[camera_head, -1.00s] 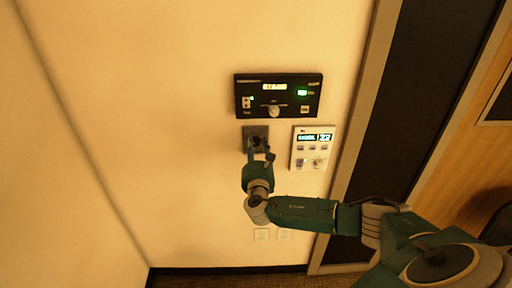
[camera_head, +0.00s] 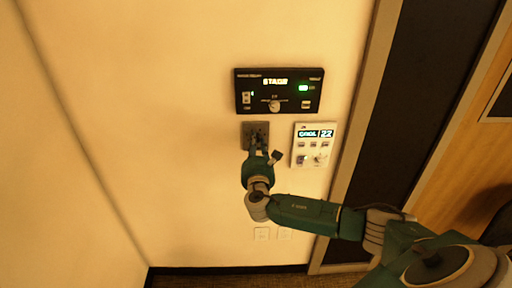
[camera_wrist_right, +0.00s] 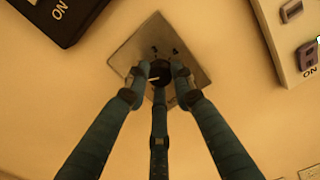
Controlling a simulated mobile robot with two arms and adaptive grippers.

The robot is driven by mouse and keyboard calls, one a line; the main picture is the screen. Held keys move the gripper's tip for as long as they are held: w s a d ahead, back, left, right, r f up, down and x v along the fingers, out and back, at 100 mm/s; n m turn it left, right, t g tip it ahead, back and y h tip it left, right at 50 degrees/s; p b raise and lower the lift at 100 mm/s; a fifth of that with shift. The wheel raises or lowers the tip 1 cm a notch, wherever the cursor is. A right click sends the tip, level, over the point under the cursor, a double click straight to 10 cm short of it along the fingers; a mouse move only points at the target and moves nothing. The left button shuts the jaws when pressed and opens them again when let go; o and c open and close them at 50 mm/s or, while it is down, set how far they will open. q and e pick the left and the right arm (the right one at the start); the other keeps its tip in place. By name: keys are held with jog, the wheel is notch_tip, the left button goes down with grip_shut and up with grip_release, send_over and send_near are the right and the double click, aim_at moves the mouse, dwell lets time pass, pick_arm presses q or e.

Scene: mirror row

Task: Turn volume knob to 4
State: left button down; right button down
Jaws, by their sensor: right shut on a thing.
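A small square metal plate (camera_head: 246,128) is on the wall below the black panel. In the right wrist view, the plate (camera_wrist_right: 136,50) carries a round black knob (camera_wrist_right: 161,70) with a short pale mark on it. My right gripper (camera_head: 259,148) reaches up to the plate from below. In the right wrist view, its fingers (camera_wrist_right: 160,76) are closed around the knob from the left, the right and below. The plate's markings are too small to read, so I cannot tell the knob's setting. My left gripper is out of view.
A black panel (camera_head: 248,86) with a lit display and a pale knob (camera_head: 274,105) is just above. A white keypad panel (camera_head: 299,157) is close on the right. The wall to the left is bare. A door frame (camera_head: 354,140) stands farther right.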

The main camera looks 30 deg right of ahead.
jog(key=shift+f+m+b, duration=0.15)
jog(key=shift+m+b, duration=8.2)
jog(key=shift+m, duration=5.25)
jog(key=c, duration=1.5)
grip_release()
